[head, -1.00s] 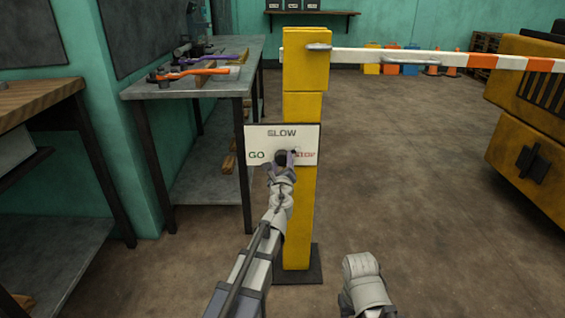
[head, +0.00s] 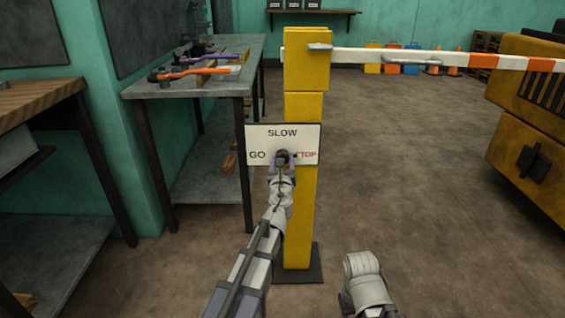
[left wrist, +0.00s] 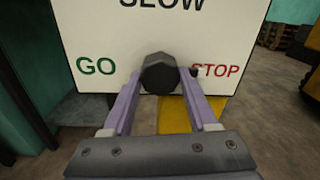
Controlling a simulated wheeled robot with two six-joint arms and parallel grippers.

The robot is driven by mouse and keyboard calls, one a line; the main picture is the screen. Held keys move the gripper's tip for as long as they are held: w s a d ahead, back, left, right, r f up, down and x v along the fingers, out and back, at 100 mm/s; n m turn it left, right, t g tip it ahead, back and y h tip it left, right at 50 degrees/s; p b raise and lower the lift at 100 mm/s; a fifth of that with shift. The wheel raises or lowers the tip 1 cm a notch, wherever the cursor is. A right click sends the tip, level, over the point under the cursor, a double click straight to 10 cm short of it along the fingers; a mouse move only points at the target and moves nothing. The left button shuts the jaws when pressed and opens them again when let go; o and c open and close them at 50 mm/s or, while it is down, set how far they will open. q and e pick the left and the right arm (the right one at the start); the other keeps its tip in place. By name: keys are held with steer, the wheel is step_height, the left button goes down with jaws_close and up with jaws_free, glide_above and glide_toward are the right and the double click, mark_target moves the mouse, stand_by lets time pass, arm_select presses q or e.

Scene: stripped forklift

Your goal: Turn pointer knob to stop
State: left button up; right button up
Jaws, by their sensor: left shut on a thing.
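The white sign plate (head: 254,138) on the yellow post reads GO at left, SLOW at top and STOP at right. The dark pointer knob (left wrist: 158,74) sits at its lower middle and also shows in the head view (head: 282,156). A small dark tip (left wrist: 194,71) to its right lies at the start of the word STOP. My left gripper (left wrist: 159,80) is shut on the knob, one purple finger on each side; it also shows in the head view (head: 281,160). My right gripper is not in view; only part of my right arm shows at the bottom.
The yellow post (head: 301,215) carries a white and orange barrier arm (head: 450,59) reaching right. A workbench (head: 215,82) with tools stands at the left. A yellow vehicle part (head: 525,110) is at the right. The floor between is clear.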

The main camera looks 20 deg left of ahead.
arm_select(q)
steer(key=o, duration=1.4)
steer(key=v, duration=0.8)
